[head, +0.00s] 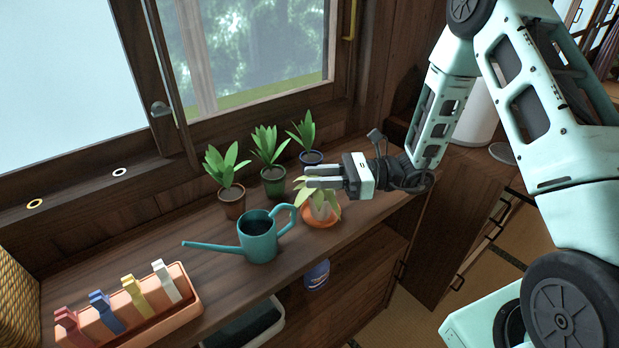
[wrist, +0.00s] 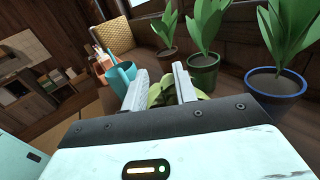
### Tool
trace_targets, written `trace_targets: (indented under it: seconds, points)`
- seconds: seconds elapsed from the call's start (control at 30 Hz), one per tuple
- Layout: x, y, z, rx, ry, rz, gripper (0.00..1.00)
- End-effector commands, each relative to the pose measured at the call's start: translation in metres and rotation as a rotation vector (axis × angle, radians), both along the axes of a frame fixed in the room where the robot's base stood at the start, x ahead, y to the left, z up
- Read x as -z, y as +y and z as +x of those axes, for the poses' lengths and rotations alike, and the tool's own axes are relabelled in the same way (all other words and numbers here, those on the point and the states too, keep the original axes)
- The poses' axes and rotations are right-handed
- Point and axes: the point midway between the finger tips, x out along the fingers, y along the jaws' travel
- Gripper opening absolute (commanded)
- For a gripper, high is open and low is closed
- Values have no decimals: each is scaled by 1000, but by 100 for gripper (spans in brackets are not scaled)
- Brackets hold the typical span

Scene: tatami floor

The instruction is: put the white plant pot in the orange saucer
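The white plant pot (head: 321,208), with pale green leaves, stands on the shelf just right of the watering can. It appears to sit upright in the orange saucer (head: 309,221), whose rim shows around its lower part. My gripper (head: 309,177) is just above the pot, level with the tops of its leaves, fingers pointing left. In the wrist view the two fingers of my gripper (wrist: 159,76) are apart. The plant's leaves (wrist: 160,94) show below and between them. The pot and saucer are hidden in that view. Nothing is held.
A teal watering can (head: 258,238) stands left of the saucer. Plants in a brown pot (head: 232,203), a green pot (head: 273,183) and a blue pot (head: 311,158) stand behind, near the window. An orange planter (head: 190,313) with coloured tools is at front left.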

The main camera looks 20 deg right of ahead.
Motion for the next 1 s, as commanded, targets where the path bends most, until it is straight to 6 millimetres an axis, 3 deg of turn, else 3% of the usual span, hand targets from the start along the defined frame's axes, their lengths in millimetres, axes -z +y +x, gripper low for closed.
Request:
trace_targets:
  seconds: [0.3,0.57,0.67,0.77,0.9,1.0]
  points:
    - [1,-66,-18,4,-1,-1,28]
    - [0,-91,-27,-5,-1,-1,28]
    - [-7,-77,-35,-75,-20,-34,28]
    - [-21,-37,-61,-260,-81,-128,28]
    - [-37,25,-129,-666,-267,-348,28]
    - [-41,48,-180,-964,-464,-519,28]
